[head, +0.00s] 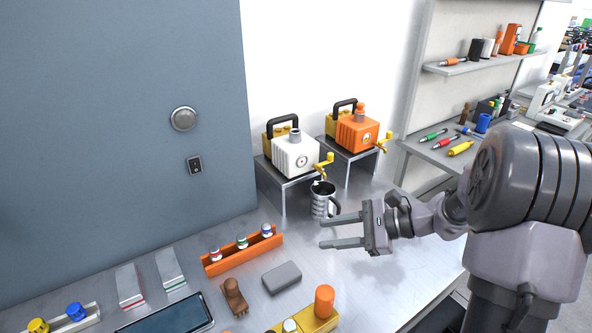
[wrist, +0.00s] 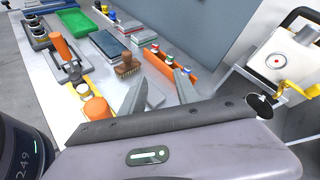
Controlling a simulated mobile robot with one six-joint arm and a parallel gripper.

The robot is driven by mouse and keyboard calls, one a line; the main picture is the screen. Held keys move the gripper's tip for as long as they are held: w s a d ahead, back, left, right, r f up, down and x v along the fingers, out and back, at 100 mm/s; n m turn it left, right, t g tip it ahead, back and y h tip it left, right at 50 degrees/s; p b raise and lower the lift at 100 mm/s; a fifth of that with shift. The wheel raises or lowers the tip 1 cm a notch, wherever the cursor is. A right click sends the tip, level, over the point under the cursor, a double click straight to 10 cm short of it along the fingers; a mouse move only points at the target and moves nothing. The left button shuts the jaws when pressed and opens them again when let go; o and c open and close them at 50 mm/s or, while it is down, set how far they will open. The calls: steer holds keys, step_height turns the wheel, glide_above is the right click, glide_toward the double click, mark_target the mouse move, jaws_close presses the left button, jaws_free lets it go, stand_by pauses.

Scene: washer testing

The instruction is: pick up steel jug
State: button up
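The steel jug (head: 322,203) stands upright on the metal bench in the head view, below the yellow tap of the white machine (head: 296,156). In the wrist view, its dark round mouth (wrist: 260,106) appears at the right edge of my gripper body, and the rest is hidden. My gripper (head: 322,231) is open, with its two fingers apart and pointing left, on the near side of the jug. The upper finger lies close to the jug's base in the picture; I cannot tell whether they touch. Nothing is between the fingers (wrist: 158,90).
An orange machine (head: 352,134) sits on a stand at the back. An orange rack (head: 243,254) with several small bottles, a grey block (head: 281,277), a brown brush (head: 234,296) and a dark tablet (head: 172,317) lie to the left. A grey wall panel (head: 110,120) rises behind.

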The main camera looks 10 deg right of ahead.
steer(key=w+d+f+m+t, duration=0.3)
steer(key=d+f+m, duration=0.1)
steer(key=d+f, duration=0.15)
steer(key=w+d+f+m+t, duration=0.2)
steer(key=d+f+m+t, duration=0.15)
steer(key=d, duration=0.35)
steer(key=m+t+h, duration=0.2)
steer(key=m+t, duration=0.1)
glide_toward(338, 212)
steer(key=b+x, duration=0.2)
steer(key=x, duration=0.1)
steer(key=b+x, duration=0.2)
steer(key=x, duration=0.2)
steer(key=b+x, duration=0.2)
steer(key=x, duration=0.1)
steer(key=shift+w+d+f, duration=0.15)
steer(key=shift+w+f, duration=0.15)
steer(key=shift+w, duration=0.1)
steer(key=shift+r, duration=0.1)
steer(key=shift+s, duration=0.1)
jaws_close()
